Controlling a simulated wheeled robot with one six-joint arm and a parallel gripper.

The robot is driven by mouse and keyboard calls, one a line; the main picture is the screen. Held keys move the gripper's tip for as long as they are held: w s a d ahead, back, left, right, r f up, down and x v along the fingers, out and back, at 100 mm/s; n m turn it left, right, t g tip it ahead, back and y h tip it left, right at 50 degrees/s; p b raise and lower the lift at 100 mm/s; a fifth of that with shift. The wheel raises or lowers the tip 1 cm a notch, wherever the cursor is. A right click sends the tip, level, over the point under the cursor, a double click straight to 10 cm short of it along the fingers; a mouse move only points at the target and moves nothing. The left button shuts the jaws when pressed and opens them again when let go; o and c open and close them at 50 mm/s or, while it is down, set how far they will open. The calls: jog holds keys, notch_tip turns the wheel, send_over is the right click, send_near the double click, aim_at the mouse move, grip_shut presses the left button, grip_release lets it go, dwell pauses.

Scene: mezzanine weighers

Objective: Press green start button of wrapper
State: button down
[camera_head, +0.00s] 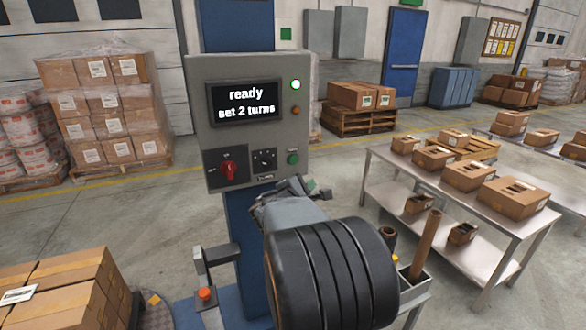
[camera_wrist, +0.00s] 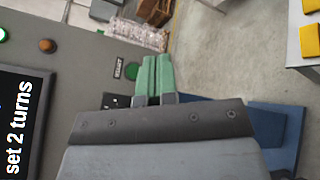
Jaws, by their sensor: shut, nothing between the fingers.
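The wrapper's grey control panel (camera_head: 240,130) stands upright on a blue column. Its green start button (camera_head: 293,158) is at the panel's lower right, beside a black dial (camera_head: 264,160); it also shows in the wrist view (camera_wrist: 131,71). The screen (camera_head: 244,103) reads "ready, set 2 turns". My gripper (camera_head: 318,191) is below and to the right of the button in the head view. In the wrist view its green fingers (camera_wrist: 154,68) are shut together and empty, close beside the button. I cannot tell whether they touch the panel.
A red rotary switch (camera_head: 229,169) is left of the dial. A green lamp (camera_head: 295,84) is lit above an amber lamp (camera_head: 295,110). A steel table (camera_head: 400,176) with cartons stands to the right; stacked cartons (camera_head: 60,285) stand front left.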

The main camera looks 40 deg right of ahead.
aim_at(293, 159)
jog(key=shift+w+d+n+t+h+b, duration=0.2)
jog(key=shift+w+d+n+t, duration=0.45)
jog(key=shift+n, duration=0.3)
jog(key=shift+w+d+n+t+h+b, duration=0.2)
jog(key=shift+w+d+n+t, duration=0.2)
jog(key=shift+d+n+t, duration=0.35)
jog(key=shift+w+d+n+t+h+b, duration=0.2)
jog(key=shift+w+d+n+t, duration=0.45)
jog(key=shift+n, duration=0.45)
jog(key=shift+w+d+p, duration=0.45)
jog(key=shift+w+d, duration=0.1)
jog(key=shift+w, duration=0.8)
jog(key=shift+w+d+p, duration=0.5)
jog(key=shift+w+d, duration=0.1)
jog(key=shift+w, duration=0.7)
jog(key=shift+w+d+p, duration=0.45)
jog(key=shift+w+d, duration=0.1)
jog(key=shift+w, duration=0.8)
jog(key=shift+w+f, duration=0.15)
jog(key=shift+w+d+b, duration=0.15)
jog(key=shift+w+b, duration=0.05)
jog(key=shift+b, duration=0.15)
